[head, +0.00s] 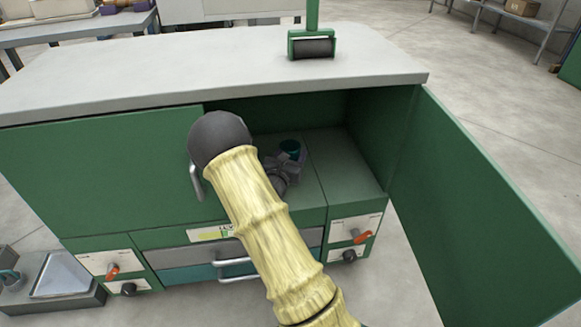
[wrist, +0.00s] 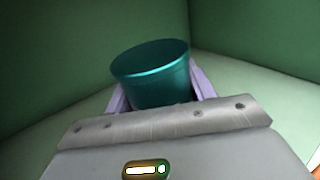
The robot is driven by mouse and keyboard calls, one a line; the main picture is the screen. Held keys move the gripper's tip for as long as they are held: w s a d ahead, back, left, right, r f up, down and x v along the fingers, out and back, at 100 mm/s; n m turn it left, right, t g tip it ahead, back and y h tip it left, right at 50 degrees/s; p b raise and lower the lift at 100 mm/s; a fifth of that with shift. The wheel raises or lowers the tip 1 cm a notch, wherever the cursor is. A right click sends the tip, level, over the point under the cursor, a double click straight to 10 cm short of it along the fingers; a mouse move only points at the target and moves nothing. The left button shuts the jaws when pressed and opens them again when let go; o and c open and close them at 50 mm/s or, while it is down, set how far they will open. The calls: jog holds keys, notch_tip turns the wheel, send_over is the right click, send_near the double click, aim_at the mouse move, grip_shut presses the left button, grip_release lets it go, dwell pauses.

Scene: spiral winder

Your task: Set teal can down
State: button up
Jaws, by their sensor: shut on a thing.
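The teal can (wrist: 152,78) is upright or nearly so between the lilac fingers of my gripper (wrist: 160,92) in the wrist view. My gripper is shut on it. In the head view the can (head: 290,147) is small and dark inside the open compartment of the green cabinet (head: 100,170). My gripper (head: 287,158) reaches in there, partly hidden by my arm. The can is close to the compartment's green floor (head: 340,160); I cannot tell whether it touches it.
The cabinet door (head: 485,200) stands wide open on the right. A closed green panel (head: 100,165) covers the left side. A green-handled roller (head: 312,46) stands on the grey top (head: 200,65). Drawers (head: 190,273) and orange knobs (head: 362,237) are below the opening.

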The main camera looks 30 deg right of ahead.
notch_tip(320, 180, down, 5)
jog(key=b, duration=0.2)
jog(key=shift+b, duration=0.3)
jog(key=shift+f, duration=0.1)
jog(key=o, duration=1.2)
jog(key=shift+c, duration=0.2)
jog(key=shift+s+a, duration=0.1)
jog(key=shift+a, duration=0.05)
jog(key=p+v, duration=0.4)
jog(key=v, duration=0.7)
jog(key=shift+s+a, duration=0.25)
